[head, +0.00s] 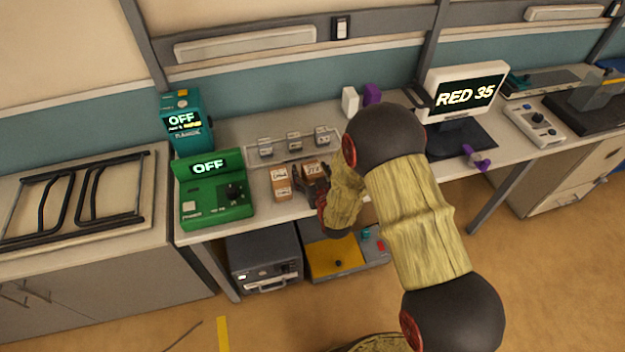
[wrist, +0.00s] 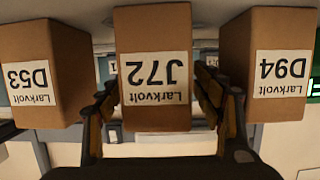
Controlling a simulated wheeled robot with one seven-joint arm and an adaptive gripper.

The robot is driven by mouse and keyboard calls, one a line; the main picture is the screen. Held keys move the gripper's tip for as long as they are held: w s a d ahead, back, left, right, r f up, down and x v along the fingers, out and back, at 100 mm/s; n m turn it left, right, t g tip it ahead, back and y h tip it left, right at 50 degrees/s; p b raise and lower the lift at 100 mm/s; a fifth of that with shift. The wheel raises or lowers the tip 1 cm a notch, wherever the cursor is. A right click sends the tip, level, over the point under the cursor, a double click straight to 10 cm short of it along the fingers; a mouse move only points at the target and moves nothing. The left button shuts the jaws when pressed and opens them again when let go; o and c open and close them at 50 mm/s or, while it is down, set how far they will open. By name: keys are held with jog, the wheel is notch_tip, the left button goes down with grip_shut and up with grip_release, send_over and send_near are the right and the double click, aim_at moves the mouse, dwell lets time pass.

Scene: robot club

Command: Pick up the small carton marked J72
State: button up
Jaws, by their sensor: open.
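The small brown carton marked J72 (wrist: 155,105) is in the middle of the wrist view, which is upside down. Its white Larkvolt label faces me. My gripper (wrist: 158,98) is open, with one finger on each side of this carton in the picture. I cannot tell how deep the carton sits between them; narrow gaps show at its sides. In the head view the J72 carton (head: 312,168) stands on the bench, partly hidden by my gripper (head: 318,190).
Similar cartons flank it in the wrist view: D53 (wrist: 60,60) on the left and D94 (wrist: 268,100) on the right. In the head view, a green OFF device (head: 215,195) stands left of the cartons. A row of sockets (head: 293,145) is behind them.

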jog(key=x, duration=0.2)
jog(key=shift+w+f, duration=0.15)
jog(key=shift+w, duration=0.1)
jog(key=c, duration=1.4)
jog(key=shift+c, duration=0.4)
